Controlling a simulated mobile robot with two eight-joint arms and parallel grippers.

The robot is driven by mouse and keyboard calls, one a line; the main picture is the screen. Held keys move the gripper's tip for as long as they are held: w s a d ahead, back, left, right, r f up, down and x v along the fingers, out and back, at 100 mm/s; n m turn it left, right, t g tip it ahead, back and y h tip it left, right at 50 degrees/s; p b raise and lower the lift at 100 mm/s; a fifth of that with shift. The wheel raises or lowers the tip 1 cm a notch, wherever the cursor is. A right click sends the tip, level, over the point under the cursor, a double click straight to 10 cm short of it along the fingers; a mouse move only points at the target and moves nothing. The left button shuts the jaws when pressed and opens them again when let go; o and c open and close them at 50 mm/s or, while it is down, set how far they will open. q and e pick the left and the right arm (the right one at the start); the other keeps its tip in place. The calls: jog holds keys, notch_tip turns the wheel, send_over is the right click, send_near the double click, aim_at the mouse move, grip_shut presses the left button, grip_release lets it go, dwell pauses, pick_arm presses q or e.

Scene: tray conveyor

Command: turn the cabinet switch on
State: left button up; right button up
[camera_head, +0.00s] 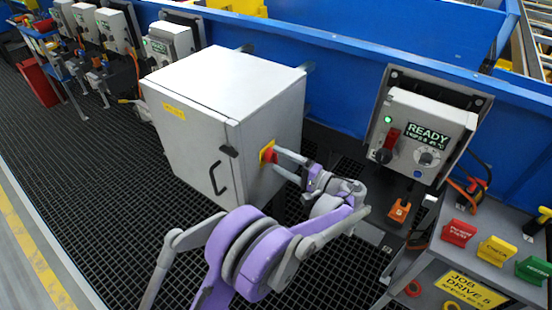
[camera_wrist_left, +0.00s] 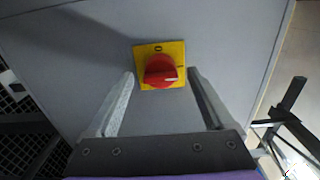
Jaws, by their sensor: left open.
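The grey cabinet (camera_head: 205,130) stands on the dark grating with its door shut. Its switch, a red rotary knob (camera_wrist_left: 160,70) on a yellow plate (camera_wrist_left: 145,49), is on the side wall. In the wrist view a 0 shows at the plate's top, and a white mark on the knob lies toward the right. In the head view the switch (camera_head: 268,153) is partly covered by my gripper. My left gripper (camera_head: 277,161) is open and faces the wall, its fingers (camera_wrist_left: 161,75) on either side of the knob. I cannot tell whether they touch it.
A control box (camera_head: 421,130) with a lit green lamp and a READY display is mounted at the right. A grey stand (camera_head: 485,259) with red, yellow and green tags is at lower right. A blue conveyor wall (camera_head: 340,75) runs behind. Open grating lies left of the cabinet.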

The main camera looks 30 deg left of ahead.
pick_arm(q)
jog(key=d, duration=0.8)
jog(key=shift+s+d+p, duration=0.4)
jog(key=shift+a, duration=0.1)
